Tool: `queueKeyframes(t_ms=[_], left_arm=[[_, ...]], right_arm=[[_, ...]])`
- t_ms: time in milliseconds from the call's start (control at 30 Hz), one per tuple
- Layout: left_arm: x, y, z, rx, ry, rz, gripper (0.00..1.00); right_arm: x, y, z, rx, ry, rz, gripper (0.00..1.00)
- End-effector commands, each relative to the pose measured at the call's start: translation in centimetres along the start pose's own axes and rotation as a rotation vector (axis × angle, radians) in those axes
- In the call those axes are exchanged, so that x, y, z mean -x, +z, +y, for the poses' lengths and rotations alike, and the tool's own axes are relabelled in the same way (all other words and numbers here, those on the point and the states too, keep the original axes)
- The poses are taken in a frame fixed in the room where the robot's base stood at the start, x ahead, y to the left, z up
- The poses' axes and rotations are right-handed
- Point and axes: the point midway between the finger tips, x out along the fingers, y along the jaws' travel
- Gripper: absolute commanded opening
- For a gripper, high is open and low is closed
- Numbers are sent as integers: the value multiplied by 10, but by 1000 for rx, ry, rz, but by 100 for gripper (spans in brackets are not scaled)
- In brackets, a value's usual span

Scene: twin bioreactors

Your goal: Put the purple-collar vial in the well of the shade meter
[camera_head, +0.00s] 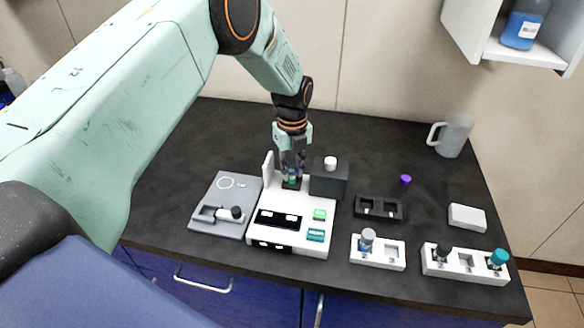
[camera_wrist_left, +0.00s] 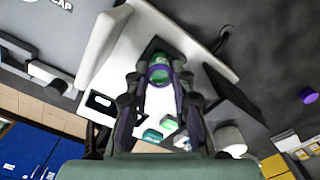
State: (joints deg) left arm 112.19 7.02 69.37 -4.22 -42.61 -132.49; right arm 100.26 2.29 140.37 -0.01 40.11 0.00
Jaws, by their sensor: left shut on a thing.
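My left gripper (camera_head: 292,172) is over the back of the white shade meter (camera_head: 277,206), pointing down. Its fingers are shut on the purple-collar vial (camera_wrist_left: 159,73), whose purple ring and green contents show between the fingertips in the wrist view. In the head view a bit of the vial's green (camera_head: 292,179) shows just at the dark square well (camera_head: 290,186). The vial looks upright and at the well, but the fingers hide how deep it sits. A white flap (camera_head: 268,168) stands up beside the well. My right gripper is not in view.
A grey capping plate (camera_head: 221,211) is left of the meter. A small purple cap (camera_head: 406,180), black rack (camera_head: 379,209), white racks (camera_head: 377,252) (camera_head: 464,265) and mug (camera_head: 452,135) are to the right.

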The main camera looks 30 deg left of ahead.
Motion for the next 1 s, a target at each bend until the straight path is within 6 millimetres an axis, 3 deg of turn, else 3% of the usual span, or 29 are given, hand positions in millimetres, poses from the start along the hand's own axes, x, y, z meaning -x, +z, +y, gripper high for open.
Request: queueKeyframes(t_ms=[133,167,400,767,1000], left_arm=[[-5,0,0,0,0,0,0],[-4,0,0,0,0,0,26],[-4,0,0,0,1,0,46],[0,0,0,0,0,0,46],[39,1,0,-1,-2,-2,46]], right_arm=[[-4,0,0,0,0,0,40],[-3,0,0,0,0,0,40],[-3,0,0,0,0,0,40],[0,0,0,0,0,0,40],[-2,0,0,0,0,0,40]])
